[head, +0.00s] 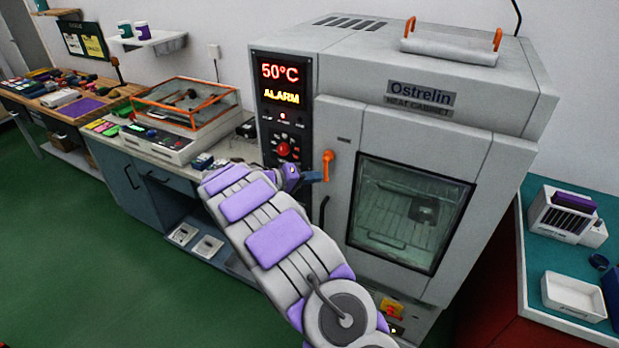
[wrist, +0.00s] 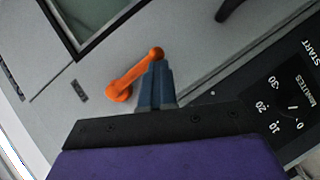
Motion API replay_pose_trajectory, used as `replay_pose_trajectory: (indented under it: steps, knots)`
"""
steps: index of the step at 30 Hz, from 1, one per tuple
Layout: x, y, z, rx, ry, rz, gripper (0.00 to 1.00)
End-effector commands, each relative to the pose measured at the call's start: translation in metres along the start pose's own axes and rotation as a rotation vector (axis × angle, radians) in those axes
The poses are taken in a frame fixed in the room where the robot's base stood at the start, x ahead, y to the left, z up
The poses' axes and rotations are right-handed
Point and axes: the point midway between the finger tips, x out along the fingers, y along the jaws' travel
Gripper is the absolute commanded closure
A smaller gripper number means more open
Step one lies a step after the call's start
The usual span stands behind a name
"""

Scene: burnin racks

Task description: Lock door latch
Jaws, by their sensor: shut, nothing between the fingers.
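The heat cabinet door (head: 340,190) is grey with a dark window, and it looks closed against the cabinet. The door latch (head: 327,163) is an orange lever near the door's left edge. It stands roughly upright in the head view. In the wrist view the orange latch (wrist: 133,76) lies slanted, with one end at my fingertips. My gripper (head: 318,176) is shut, its blue-grey fingers together. In the wrist view the fingertips (wrist: 158,66) are at or just in front of one latch end; I cannot tell whether they touch.
The control panel (head: 283,110) left of the door reads 50°C and ALARM. A black door handle (head: 323,213) is below the latch. A bench with an orange-framed box (head: 187,101) stands left. A teal-topped table (head: 540,265) with trays is right. The green floor (head: 90,260) is clear at left.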

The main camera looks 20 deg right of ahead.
Motion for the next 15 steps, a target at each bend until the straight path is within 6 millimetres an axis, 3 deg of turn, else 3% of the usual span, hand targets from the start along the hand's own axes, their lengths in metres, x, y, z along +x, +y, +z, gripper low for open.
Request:
replay_pose_trajectory:
  steps: [15]
  knots:
    - [0.0024,0.0011,0.0038,-0.077,0.003,0.060,1.00]
